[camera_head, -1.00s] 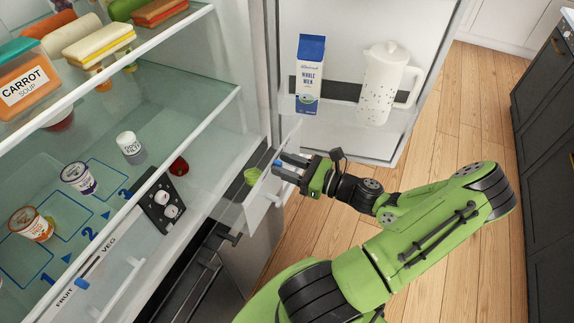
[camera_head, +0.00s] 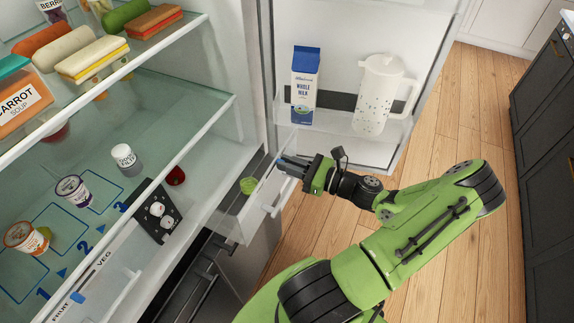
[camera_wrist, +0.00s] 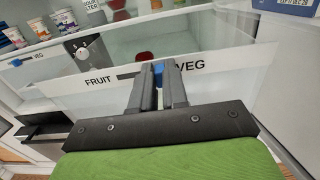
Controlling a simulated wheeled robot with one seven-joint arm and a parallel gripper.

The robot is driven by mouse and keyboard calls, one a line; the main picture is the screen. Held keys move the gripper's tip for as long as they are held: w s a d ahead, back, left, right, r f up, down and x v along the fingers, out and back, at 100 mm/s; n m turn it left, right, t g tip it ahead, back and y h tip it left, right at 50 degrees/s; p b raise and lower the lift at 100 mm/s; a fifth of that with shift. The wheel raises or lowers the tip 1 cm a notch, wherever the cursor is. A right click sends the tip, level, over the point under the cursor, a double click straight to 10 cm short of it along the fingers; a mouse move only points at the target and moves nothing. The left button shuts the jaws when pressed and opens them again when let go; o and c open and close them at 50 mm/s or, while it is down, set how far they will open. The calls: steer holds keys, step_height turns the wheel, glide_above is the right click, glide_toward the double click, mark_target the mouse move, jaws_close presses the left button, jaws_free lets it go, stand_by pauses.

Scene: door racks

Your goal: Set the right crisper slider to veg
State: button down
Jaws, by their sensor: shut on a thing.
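The right crisper drawer (camera_head: 240,226) is pulled out, and its white front strip (camera_wrist: 90,90) reads FRUIT on the left and VEG on the right in the wrist view. Its small blue slider (camera_wrist: 158,68) shows between my fingertips, toward the VEG end of the dark slot (camera_wrist: 130,75). My gripper (camera_wrist: 158,75) is shut on the slider; it also shows at the drawer front in the head view (camera_head: 284,162). The fingers hide the slot's right part. The left crisper's blue slider (camera_head: 78,297) sits near its FRUIT label.
The open fridge door (camera_head: 350,150) carries a milk carton (camera_head: 304,85) and a white pitcher (camera_head: 376,95). Yogurt cups (camera_head: 72,189) stand on the shelf to the left. A black dial panel (camera_head: 155,211) is beside the drawers. Wooden floor lies open to the right.

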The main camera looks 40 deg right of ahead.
steer(key=shift+w+d, duration=0.1)
steer(key=shift+d, duration=0.25)
steer(key=shift+a+r, duration=0.1)
steer(key=shift+a, duration=0.2)
steer(key=c, duration=1.1)
jaws_free()
steer(key=shift+d, duration=0.25)
steer(key=shift+a, duration=0.1)
steer(key=v, duration=1.6)
steer(key=shift+a, duration=0.15)
